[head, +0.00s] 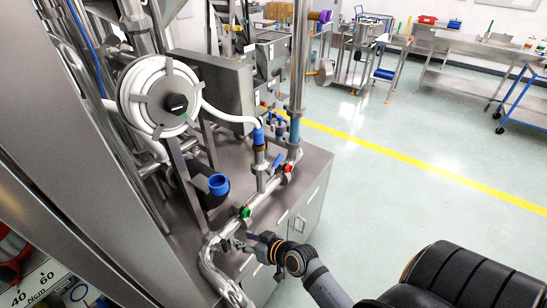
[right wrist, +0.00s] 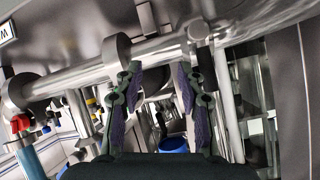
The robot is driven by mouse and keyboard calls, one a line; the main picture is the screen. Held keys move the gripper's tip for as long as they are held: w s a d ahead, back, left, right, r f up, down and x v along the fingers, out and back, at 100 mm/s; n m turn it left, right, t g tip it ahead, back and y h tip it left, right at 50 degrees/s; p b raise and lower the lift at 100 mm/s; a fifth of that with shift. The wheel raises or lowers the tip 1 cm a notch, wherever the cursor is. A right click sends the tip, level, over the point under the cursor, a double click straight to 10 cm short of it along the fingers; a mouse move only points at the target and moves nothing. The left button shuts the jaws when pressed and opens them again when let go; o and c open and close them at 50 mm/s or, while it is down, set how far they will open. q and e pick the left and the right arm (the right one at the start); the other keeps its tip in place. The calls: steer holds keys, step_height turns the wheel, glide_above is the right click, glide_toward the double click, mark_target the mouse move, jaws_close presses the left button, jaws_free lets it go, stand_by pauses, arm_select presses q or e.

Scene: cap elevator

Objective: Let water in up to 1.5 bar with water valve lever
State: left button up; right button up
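A steel pipe (head: 262,195) runs along the machine's front edge with small valve handles on it. One handle is green (head: 246,211), one red (head: 288,168) and one blue (head: 277,160). I cannot tell which is the water valve lever. My right gripper (head: 232,243) is low beside the pipe's near end, below the green handle. In the right wrist view its two purple-padded fingers (right wrist: 160,85) are apart, with nothing seen held between them. The pipe (right wrist: 85,75) crosses just beyond the fingertips there; contact is unclear. No pressure reading is legible. My left gripper is not in view.
A white hose reel (head: 160,97) hangs above the steel cabinet (head: 312,175), its hose running to a blue connector (head: 258,137). A blue cup-like part (head: 218,184) stands behind the pipe. Open floor with a yellow line (head: 400,165) lies right; workbenches (head: 460,75) stand far back.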

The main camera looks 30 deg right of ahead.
mark_target(279, 162)
steer(key=w+d+r+m+t+h+p, duration=0.1)
steer(key=w+d+r+m+t+h, duration=0.3)
steer(key=r, duration=0.3)
steer(key=w+d+r+m+t+h, duration=0.3)
steer(key=d+r+m, duration=0.2)
steer(key=r+m, duration=0.15)
steer(key=s+d+m+g+h, duration=0.2)
steer(key=d+m+h, duration=0.3)
steer(key=d+h, duration=0.15)
steer(key=x, duration=0.3)
steer(key=p+x, duration=0.1)
steer(key=x, duration=0.3)
steer(key=f+x, duration=0.1)
steer(key=x, duration=0.2)
steer(key=shift+w+d+p, duration=0.15)
steer(key=shift+w+p, duration=0.1)
steer(key=shift+p, duration=0.05)
jaws_close()
